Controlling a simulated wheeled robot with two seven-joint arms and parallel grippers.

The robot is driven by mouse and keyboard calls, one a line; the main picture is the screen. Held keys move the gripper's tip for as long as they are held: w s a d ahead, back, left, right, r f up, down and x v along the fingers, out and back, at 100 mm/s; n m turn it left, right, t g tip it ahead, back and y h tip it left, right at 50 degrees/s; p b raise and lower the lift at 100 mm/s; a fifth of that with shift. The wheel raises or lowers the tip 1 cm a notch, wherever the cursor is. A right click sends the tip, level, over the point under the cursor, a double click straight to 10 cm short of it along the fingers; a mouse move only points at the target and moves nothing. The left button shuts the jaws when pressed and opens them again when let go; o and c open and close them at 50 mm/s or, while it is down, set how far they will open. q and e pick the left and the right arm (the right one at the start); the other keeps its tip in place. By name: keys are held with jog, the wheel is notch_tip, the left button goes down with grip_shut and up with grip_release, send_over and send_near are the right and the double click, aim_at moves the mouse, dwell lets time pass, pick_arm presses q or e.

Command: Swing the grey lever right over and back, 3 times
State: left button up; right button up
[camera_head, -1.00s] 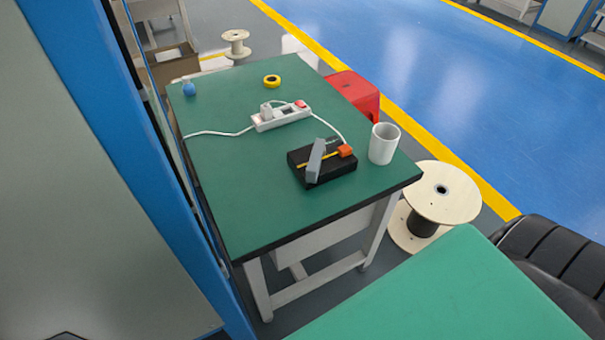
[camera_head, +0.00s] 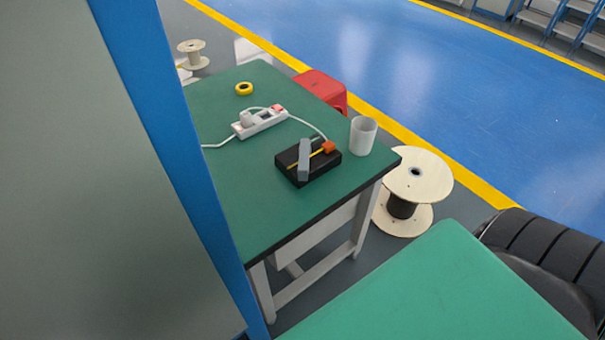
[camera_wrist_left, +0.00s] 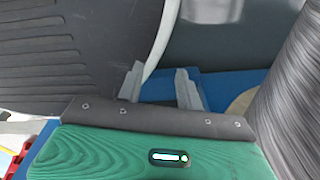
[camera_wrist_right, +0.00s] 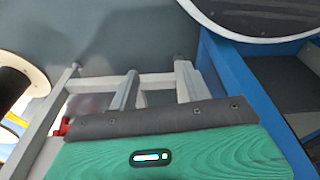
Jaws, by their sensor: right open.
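The grey lever (camera_head: 304,161) stands over the black box (camera_head: 325,170) on the green table in the head view. The box has a yellow strip along its top and an orange block (camera_head: 328,147) at its far right corner. Neither gripper is in the head view, and neither is at the lever. In the left wrist view my left gripper (camera_wrist_left: 160,84) is open and empty, its fingers apart. In the right wrist view my right gripper (camera_wrist_right: 158,82) is open and empty, in front of white table legs.
The green table (camera_head: 235,190) also bears a white mug (camera_head: 363,136), a white power strip (camera_head: 259,122) with a cable, and yellow tape (camera_head: 244,88). A blue post (camera_head: 165,120) hides its left side. A cable reel (camera_head: 417,175) stands on the floor at right.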

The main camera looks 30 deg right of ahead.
jog(key=w+r+n+t+p, duration=0.1)
jog(key=w+r+p, duration=0.2)
jog(key=r, duration=1.6)
jog(key=w+r+n+t+p, duration=0.1)
jog(key=w+r+p, duration=0.25)
jog(key=r, duration=1.55)
pick_arm(q)
jog(key=s+r+p, duration=0.1)
jog(key=s+r, duration=0.3)
jog(key=r, duration=0.2)
jog(key=shift+a+r, duration=0.2)
pick_arm(e)
jog(key=n+t+h, duration=0.7)
jog(key=n+h, duration=0.1)
jog(key=n, duration=1.6)
send_near(303, 173)
jog(key=x, duration=1.2)
jog(key=shift+w+d, duration=0.1)
jog(key=shift+w, duration=0.1)
grip_shut()
